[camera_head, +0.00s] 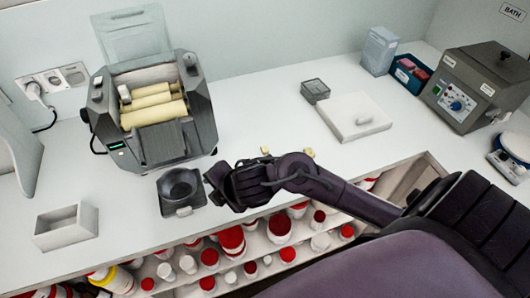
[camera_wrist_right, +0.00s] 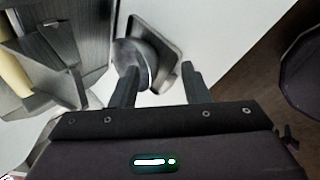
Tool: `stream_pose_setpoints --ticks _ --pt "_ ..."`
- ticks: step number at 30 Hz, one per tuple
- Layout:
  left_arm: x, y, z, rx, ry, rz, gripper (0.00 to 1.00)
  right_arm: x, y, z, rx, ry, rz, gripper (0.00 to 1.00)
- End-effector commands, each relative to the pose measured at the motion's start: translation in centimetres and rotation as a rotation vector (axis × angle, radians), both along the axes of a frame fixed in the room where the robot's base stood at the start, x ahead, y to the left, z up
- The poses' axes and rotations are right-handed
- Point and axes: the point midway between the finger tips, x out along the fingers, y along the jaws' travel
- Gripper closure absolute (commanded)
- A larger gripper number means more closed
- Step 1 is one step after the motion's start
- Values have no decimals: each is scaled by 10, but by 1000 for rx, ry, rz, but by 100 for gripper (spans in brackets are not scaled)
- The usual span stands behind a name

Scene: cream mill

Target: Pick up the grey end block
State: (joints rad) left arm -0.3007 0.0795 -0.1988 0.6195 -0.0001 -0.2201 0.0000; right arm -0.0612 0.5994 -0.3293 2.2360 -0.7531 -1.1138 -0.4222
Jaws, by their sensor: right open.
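A small light grey block (camera_head: 124,93) rests at the left end of the cream rollers (camera_head: 152,106) of the dark grey mill in the head view. I cannot tell for sure which is the end block. My right gripper (camera_head: 212,187) is open and empty, low beside the mill's front right corner, just right of a dark square dish (camera_head: 178,188). In the right wrist view, the open fingers (camera_wrist_right: 160,82) point toward this dish (camera_wrist_right: 172,32); the left finger overlaps its round bowl.
The mill (camera_head: 203,108) stands at the left, with an open white box (camera_head: 67,228) in front. The white slab (camera_head: 340,125), a small grey tray (camera_head: 315,90) and a heater box (camera_head: 470,95) are at the right. Jars fill the shelf below.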

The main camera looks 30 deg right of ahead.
Motion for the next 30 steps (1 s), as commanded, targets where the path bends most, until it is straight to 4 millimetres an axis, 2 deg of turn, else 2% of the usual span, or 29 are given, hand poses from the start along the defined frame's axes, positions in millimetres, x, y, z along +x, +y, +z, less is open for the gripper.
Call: stream_pose_setpoints --ticks 1,3,6,9,12,15,21,30 --pt "0 0 1 0 0 0 64 9 -11 1 -140 -30 171 58" --pt "0 0 1 0 0 0 64 12 -31 -4 -327 -29 407 58" --pt "0 0 1 0 0 -1 64 11 -74 -8 -550 26 666 58" --pt "0 0 1 0 -1 -1 64 6 -115 -7 -692 103 831 58" --pt "1 0 1 0 -1 -1 64 1 -140 -4 -762 160 918 58" --pt "1 0 -3 0 -1 -1 64 -1 -150 -9 -783 185 950 58" --pt "1 0 -15 0 -1 -2 64 6 -150 -31 -780 187 953 58" --pt "1 0 -15 0 -2 -2 64 19 -153 -69 -780 187 950 58"
